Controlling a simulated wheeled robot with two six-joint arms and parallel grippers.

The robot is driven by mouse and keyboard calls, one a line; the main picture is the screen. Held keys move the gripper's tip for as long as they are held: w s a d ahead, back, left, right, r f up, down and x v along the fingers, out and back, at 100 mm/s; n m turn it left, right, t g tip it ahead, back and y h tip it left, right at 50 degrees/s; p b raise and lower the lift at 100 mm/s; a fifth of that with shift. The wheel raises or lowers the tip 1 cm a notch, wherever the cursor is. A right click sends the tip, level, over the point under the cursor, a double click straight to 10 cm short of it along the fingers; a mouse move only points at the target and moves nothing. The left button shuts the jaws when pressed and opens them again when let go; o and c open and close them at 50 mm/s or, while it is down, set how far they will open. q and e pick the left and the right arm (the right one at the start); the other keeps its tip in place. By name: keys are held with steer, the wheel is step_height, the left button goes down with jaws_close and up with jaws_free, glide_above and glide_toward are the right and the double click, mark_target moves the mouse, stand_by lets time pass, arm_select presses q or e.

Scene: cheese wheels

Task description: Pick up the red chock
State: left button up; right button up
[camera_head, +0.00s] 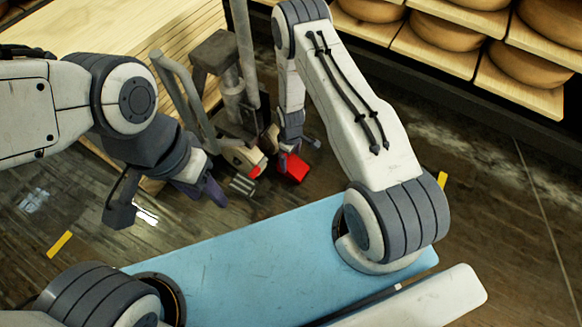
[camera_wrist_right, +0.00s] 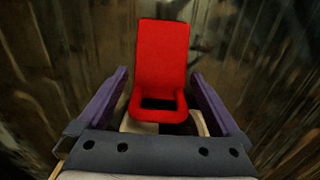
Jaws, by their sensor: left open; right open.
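The red chock (camera_head: 295,168) is on the floor beyond the blue surface in the head view. In the right wrist view the red chock (camera_wrist_right: 162,55) stands out in the middle, with a dark opening in its near end. My right gripper (camera_wrist_right: 158,78) is open, its purple fingers on either side of the chock. Gaps show between fingers and chock. In the head view my right gripper (camera_head: 287,153) is right at the chock and partly hides it. My left gripper (camera_head: 208,192) is open and empty, to the left of the chock.
A pale object with a red tip (camera_head: 243,158) is just left of the chock. Grey posts (camera_head: 243,60) and a wooden stack (camera_head: 150,50) stand behind. Shelves of cheese wheels (camera_head: 447,30) are at upper right. The floor at right is clear.

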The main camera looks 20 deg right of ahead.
mark_target(291, 162)
step_height(291, 162, down, 4)
steer(key=shift+r+b, duration=0.25)
steer(key=shift+b, duration=0.7)
arm_select(q)
step_height(291, 162, down, 3)
steer(key=shift+r, duration=0.15)
arm_select(e)
steer(key=shift+r, duration=0.15)
steer(key=c, duration=1.5)
arm_select(q)
steer(key=shift+r, duration=0.1)
arm_select(e)
steer(key=shift+r, duration=0.1)
